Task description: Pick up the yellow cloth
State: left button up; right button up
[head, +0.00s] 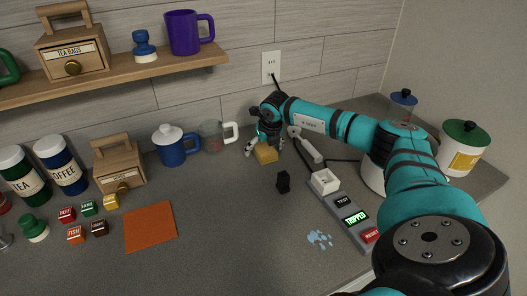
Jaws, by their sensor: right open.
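The yellow cloth (265,154) is a small, thick, folded-looking yellow block on the grey counter near the back wall. My right gripper (264,145) reaches in from the right and points down at it. Its fingers are open, one on the left side of the cloth and one on the right. Whether they touch the cloth is too small to tell. The gripper hides the cloth's back part. My left gripper is not in view.
A grey mug (213,137) and a blue lidded mug (172,146) stand left of the cloth. A small black block (283,182) and a grey panel with a white socket (325,182) lie nearer. An orange mat (150,227) and a blue spill (319,239) are in front.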

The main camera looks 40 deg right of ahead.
aim_at(263, 146)
jog(key=shift+f, duration=0.1)
dwell(0.3)
jog(key=c, duration=1.2)
jog(key=shift+a, duration=0.1)
jog(key=shift+c, duration=0.2)
jog(key=shift+r, duration=0.5)
notch_tip(263, 146, up, 10)
jog(key=shift+f+b, duration=0.2)
jog(key=shift+b, duration=0.75)
